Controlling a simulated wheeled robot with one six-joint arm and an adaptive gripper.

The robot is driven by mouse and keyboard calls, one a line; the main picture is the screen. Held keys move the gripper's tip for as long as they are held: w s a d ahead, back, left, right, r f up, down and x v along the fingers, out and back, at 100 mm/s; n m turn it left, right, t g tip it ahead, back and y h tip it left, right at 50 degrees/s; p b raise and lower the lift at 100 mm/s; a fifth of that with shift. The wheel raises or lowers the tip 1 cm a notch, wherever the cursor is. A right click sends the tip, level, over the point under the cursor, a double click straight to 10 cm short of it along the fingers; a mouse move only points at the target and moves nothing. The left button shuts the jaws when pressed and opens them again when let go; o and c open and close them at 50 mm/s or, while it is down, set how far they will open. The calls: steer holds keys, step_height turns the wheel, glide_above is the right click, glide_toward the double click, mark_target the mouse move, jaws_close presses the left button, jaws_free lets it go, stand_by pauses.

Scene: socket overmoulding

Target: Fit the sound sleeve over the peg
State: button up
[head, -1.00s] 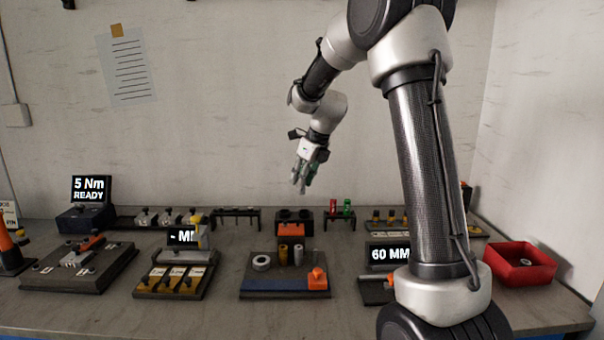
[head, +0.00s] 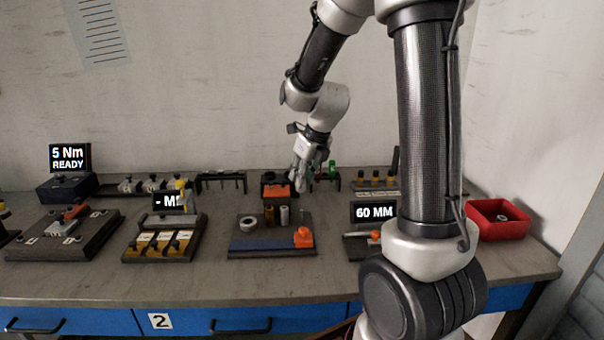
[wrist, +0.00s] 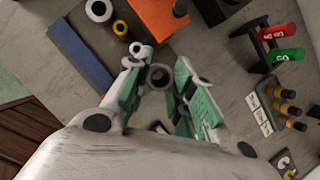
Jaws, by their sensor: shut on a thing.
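My gripper (wrist: 158,90) is shut on a grey sleeve (wrist: 160,76), seen end-on with its dark bore between the green finger pads. In the head view my gripper (head: 301,182) points down above the rear of the middle board (head: 240,232); the held sleeve cannot be made out there. I cannot tell for certain which post is the peg.
A red bin (head: 498,221) is at right. Bare table lies in front.

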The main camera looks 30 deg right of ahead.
glide_above(302, 210)
steer(key=shift+s+f, duration=0.1)
steer(key=shift+f, duration=2.6)
steer(key=shift+f, duration=3.05)
steer(key=o, duration=0.9)
steer(key=shift+o, duration=0.2)
steer(key=v, duration=1.2)
